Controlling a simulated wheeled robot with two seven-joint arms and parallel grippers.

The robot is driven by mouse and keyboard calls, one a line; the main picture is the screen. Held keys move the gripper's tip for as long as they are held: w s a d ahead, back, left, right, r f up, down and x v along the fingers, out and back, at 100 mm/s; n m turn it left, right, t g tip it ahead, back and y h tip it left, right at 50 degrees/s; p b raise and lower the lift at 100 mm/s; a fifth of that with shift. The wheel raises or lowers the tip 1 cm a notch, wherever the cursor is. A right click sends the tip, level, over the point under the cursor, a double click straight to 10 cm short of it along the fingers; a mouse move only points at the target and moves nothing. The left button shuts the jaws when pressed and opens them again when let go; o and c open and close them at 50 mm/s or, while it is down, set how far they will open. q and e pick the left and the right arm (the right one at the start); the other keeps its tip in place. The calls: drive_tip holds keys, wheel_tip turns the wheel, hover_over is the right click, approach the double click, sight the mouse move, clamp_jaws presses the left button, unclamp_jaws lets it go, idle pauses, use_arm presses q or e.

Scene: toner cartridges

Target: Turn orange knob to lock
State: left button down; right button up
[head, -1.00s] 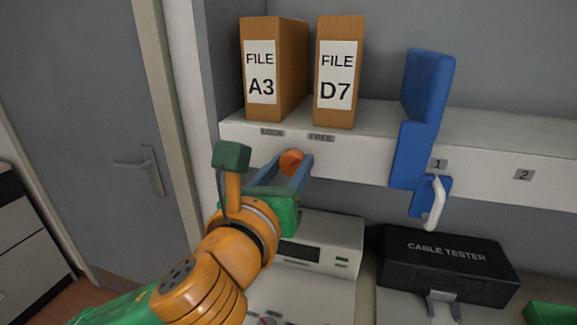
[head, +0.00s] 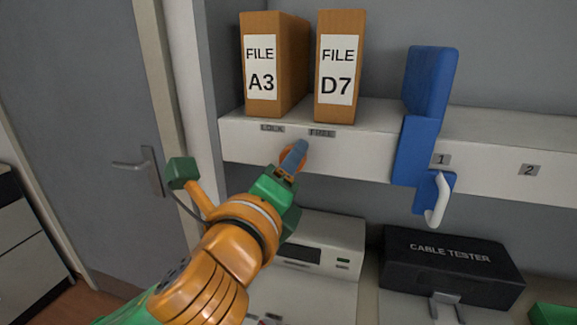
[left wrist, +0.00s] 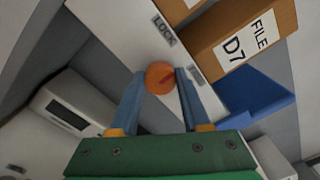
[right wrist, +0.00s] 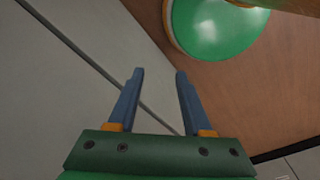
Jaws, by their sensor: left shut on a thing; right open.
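The round orange knob (head: 287,157) is on the front face of the white shelf, mostly hidden by my left gripper (head: 297,151) in the head view. In the left wrist view the knob (left wrist: 159,78) sits between the two blue fingertips, which are shut on its sides. A darker red mark shows on its face; which label it points at is hard to tell. The LOCK label (head: 272,128) is above left of the knob, the FREE label (head: 322,132) above right. My right gripper (right wrist: 160,72) is open and empty, away from the shelf.
Files A3 (head: 263,82) and D7 (head: 338,85) stand on the shelf above the knob. A blue bracket (head: 412,150) with a white hook is to the right. A white device (head: 325,240) and a black cable tester (head: 450,262) lie below. Green round thing (right wrist: 215,25) is near the right gripper.

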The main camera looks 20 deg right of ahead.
use_arm(q)
drive_tip(key=shift+n+b, duration=0.6)
drive_tip(key=shift+n, duration=3.6)
drive_tip(key=shift+c, duration=1.8)
unclamp_jaws()
drive_tip(key=b+v, duration=0.2)
drive_tip(key=v, duration=0.5)
drive_tip(key=shift+b, duration=0.4)
drive_tip(key=shift+d, duration=0.1)
